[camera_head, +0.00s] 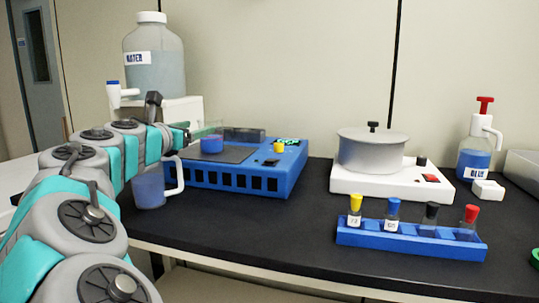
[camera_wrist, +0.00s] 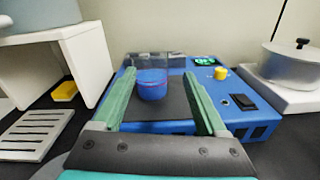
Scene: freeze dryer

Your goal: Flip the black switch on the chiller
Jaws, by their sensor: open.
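The chiller is a blue box (camera_head: 228,178) on the black bench, left of centre in the head view; it also fills the middle of the wrist view (camera_wrist: 180,127). Its black switch (camera_wrist: 243,102) is on the right part of its top, near the front, below a yellow knob (camera_wrist: 221,73). The switch also shows in the head view (camera_head: 271,162). A small beaker of blue liquid (camera_wrist: 152,84) stands on the dark plate. My gripper (camera_wrist: 157,85) is open and empty, its green fingers apart, left of the switch. In the head view its fingers are partly hidden by the arm.
A pot (camera_head: 371,150) on a white hotplate stands right of the chiller. A blue mug (camera_head: 150,188) stands close to its left front. A water jug (camera_head: 153,62) on a white stand is behind my arm. A tube rack (camera_head: 411,239) lies front right.

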